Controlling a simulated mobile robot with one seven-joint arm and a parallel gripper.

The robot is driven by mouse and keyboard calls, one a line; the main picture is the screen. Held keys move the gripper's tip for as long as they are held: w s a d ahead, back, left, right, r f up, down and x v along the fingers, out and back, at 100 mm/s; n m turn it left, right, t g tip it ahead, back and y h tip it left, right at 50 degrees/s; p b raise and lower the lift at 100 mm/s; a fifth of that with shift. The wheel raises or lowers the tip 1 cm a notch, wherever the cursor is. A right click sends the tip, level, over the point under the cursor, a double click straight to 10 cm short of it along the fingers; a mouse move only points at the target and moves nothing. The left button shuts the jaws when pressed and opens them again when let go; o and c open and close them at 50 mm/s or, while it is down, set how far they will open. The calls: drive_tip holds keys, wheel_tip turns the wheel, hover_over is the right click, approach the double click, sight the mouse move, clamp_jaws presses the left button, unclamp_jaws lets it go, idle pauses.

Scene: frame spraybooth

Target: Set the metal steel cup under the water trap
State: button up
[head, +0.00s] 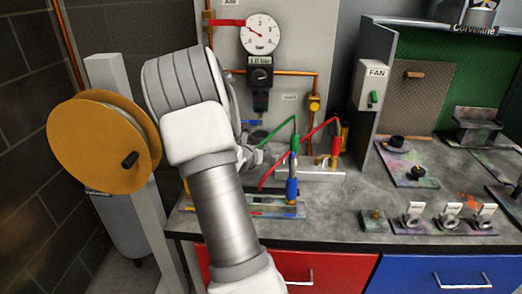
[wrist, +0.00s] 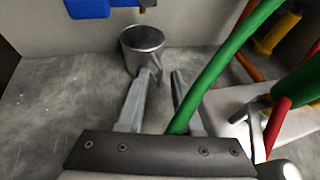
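The metal steel cup (wrist: 142,42) stands upright on the grey bench in the wrist view, its handle (wrist: 158,66) facing my gripper. My gripper (wrist: 164,76) is open and empty. Its left fingertip is close to the cup's near side and the gap lies by the handle; I cannot tell whether they touch. In the head view the water trap (head: 260,101) hangs below the black regulator and round gauge on the back wall. A small metal end (wrist: 148,3) at the wrist view's top edge may be its bottom. I cannot make out the cup in the head view.
A green hose (wrist: 222,62) crosses close to my right finger. Red and green hoses and a pale block (head: 310,174) stand right of my gripper. A blue part (wrist: 88,8) hangs left above the cup. Bare bench lies left of the cup.

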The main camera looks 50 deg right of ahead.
drive_tip(key=shift+o, duration=0.2)
drive_tip(key=p+v, duration=0.2)
drive_tip(key=v, duration=1.5)
drive_tip(key=shift+a+p, duration=0.15)
drive_tip(key=shift+p, duration=0.25)
drive_tip(key=shift+r, duration=0.1)
drive_tip(key=s+a+r+m+g+y+p, duration=0.35)
drive_tip(key=s+a+r+m, duration=0.45)
drive_tip(key=m, duration=0.5)
drive_tip(key=s+a+r+m+t+y+p, duration=0.1)
drive_tip(key=s+a+r+m+y, duration=0.1)
drive_tip(key=a, duration=0.4)
drive_tip(key=s+a+r+m+t+y+p, duration=0.1)
drive_tip(key=s+a+r+m+y+p, duration=0.1)
drive_tip(key=a+r+m+y, duration=0.2)
drive_tip(key=s+a+r+m+t+y+p, duration=0.1)
drive_tip(key=s+a+r+m+t+y, duration=0.1)
drive_tip(key=a, duration=0.8)
drive_tip(key=shift+s+r+m+y, duration=0.45)
drive_tip(key=shift+s+r+m, duration=0.1)
drive_tip(key=shift+m, duration=0.45)
